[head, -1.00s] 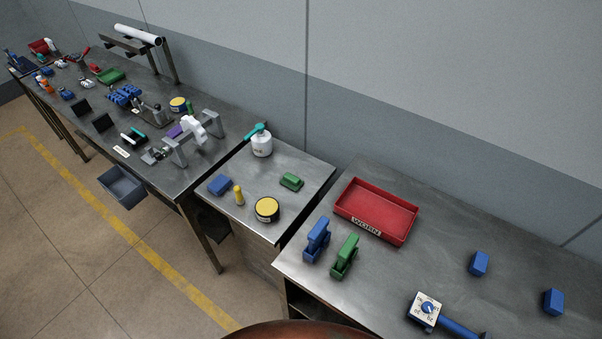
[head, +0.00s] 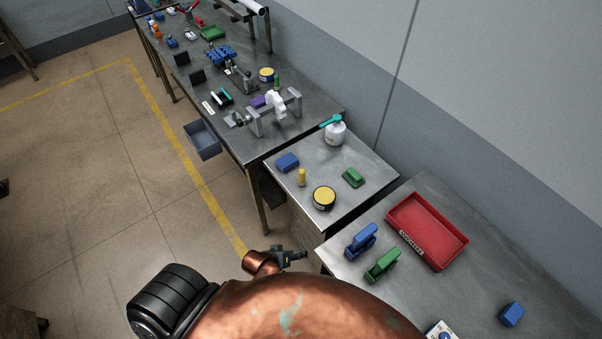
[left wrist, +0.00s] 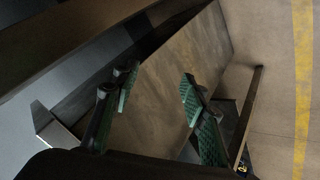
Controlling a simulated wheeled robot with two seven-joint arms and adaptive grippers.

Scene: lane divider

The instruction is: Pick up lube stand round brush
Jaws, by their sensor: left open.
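The small middle steel stand (head: 360,221) holds an upright yellow cylinder (head: 302,178), a round black tin with a yellow top (head: 324,197), a blue block (head: 288,162), a green block (head: 353,177) and a white bottle with a teal top (head: 335,131). I cannot tell for sure which is the round brush; no bristles can be made out. My left gripper (head: 292,257) is low, in front of the stand and apart from its objects. In the left wrist view its green-padded fingers (left wrist: 158,84) are open with nothing between them. My right gripper is out of view.
A right-hand bench holds a red tray (head: 428,229), a blue holder (head: 361,240), a green holder (head: 382,265) and a blue block (head: 512,313). A long cluttered bench (head: 305,125) runs behind, with a grey bin (head: 202,140) at its side. Floor on the left is mostly free.

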